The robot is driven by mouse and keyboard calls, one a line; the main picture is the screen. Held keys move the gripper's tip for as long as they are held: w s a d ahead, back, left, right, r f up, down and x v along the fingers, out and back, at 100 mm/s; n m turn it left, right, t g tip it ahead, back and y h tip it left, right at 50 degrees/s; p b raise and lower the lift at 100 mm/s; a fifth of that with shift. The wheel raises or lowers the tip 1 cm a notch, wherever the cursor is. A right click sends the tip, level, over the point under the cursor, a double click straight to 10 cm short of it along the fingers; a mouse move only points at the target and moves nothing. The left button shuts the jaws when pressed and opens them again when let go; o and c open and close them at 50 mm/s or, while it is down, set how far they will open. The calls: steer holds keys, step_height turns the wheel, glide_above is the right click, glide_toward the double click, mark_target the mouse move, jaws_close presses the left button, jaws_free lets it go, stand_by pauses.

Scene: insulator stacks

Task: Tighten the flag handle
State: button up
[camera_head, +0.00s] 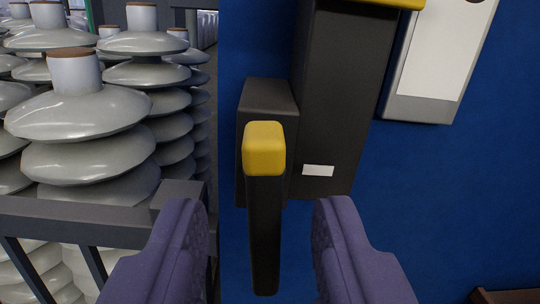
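The flag handle (264,225) is a dark bar with a yellow block at its top end. It hangs upright in front of a dark box on a blue wall, at the picture's middle. My gripper (264,235) shows as two purple fingers, one on each side of the handle. The fingers are open, with clear gaps to the handle on both sides. The handle's lower end lies between them. How far the fingertips are from the handle in depth is hard to tell.
A dark housing (338,110) with a small white label stands behind the handle. A grey-framed white panel (436,55) is at the upper right. Grey insulator stacks (85,120) stand behind a dark metal frame (75,222) at left.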

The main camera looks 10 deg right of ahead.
mark_target(265, 226)
steer(key=w, duration=0.2)
steer(key=shift+w+d, duration=0.2)
steer(key=shift+w, duration=0.15)
steer(key=shift+w+a, duration=0.1)
steer(key=shift+w, duration=0.2)
jaws_close()
